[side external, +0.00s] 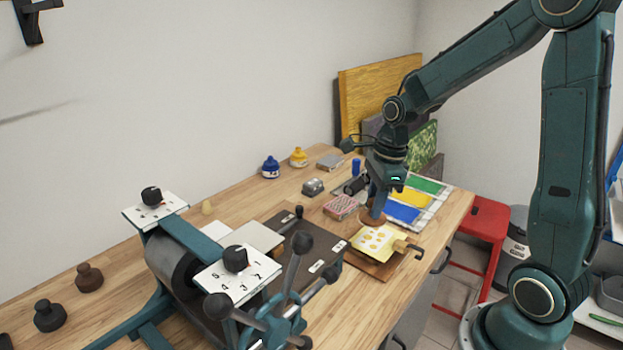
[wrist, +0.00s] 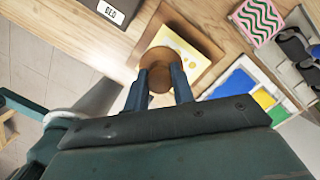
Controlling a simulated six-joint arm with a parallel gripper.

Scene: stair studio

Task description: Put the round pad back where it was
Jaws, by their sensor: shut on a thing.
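The round pad (side external: 372,218) is a brown disc held low at the tip of my gripper (side external: 377,203), at the back edge of a yellow printed sheet (side external: 374,243). In the wrist view the pad (wrist: 158,58) sits between the two blue-grey fingers of my gripper (wrist: 159,80), which are shut on it. There it overlaps the sheet (wrist: 178,45), which lies on a brown board (wrist: 207,43). I cannot tell whether the pad touches the sheet or hangs just above it. The fingers hide part of the pad.
A pink patterned box (side external: 340,206) stands close left of my gripper. A tray of green, yellow and blue panels (side external: 402,213) lies to the right. A press with a spoked wheel (side external: 275,290) fills the front. Open wood lies near the left back.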

